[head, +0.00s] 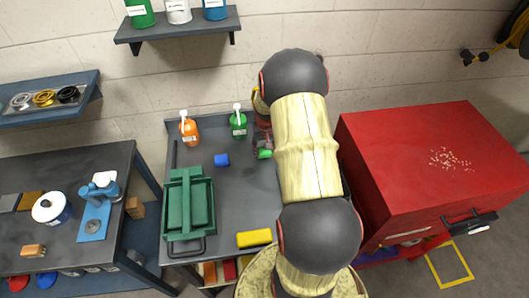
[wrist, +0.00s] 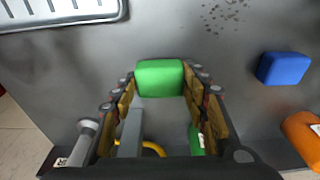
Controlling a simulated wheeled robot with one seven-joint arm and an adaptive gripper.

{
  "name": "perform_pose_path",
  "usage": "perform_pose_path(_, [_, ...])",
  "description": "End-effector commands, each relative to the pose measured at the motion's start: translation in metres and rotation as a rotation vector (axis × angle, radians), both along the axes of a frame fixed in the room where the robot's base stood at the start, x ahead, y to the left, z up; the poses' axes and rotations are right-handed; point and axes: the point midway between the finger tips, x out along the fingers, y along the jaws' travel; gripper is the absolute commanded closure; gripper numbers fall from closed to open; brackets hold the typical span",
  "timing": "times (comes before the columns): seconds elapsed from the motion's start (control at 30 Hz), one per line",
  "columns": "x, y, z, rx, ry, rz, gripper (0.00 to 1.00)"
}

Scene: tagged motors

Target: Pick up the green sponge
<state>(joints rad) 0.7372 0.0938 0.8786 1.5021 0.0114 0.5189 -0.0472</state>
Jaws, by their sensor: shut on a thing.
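The green sponge (head: 264,154) is a small block at the right part of the grey workbench (head: 235,200) in the head view. My gripper (head: 264,145) is shut on it, seen partly behind my arm. In the wrist view the green sponge (wrist: 160,77) sits between the two fingertips of my gripper (wrist: 160,84), with a finger against each side. I cannot tell whether it touches the bench or is just above it.
A blue block (head: 222,160), an orange bottle (head: 189,128) and a green bottle (head: 238,124) stand left of my gripper. A green toolbox (head: 188,205) and a yellow block (head: 254,238) are nearer the front. A red cabinet (head: 420,180) stands to the right.

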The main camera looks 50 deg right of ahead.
Motion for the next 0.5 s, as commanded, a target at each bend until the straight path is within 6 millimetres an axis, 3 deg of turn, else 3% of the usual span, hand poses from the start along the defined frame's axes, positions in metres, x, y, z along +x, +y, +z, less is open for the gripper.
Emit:
perform_pose_path(0.07, [0.001, -0.001, 0.016, -0.003, -0.004, 0.000, 0.71])
perform_pose_path(0.5, [-0.049, 0.041, 0.081, -0.002, -0.002, -0.001, 0.71])
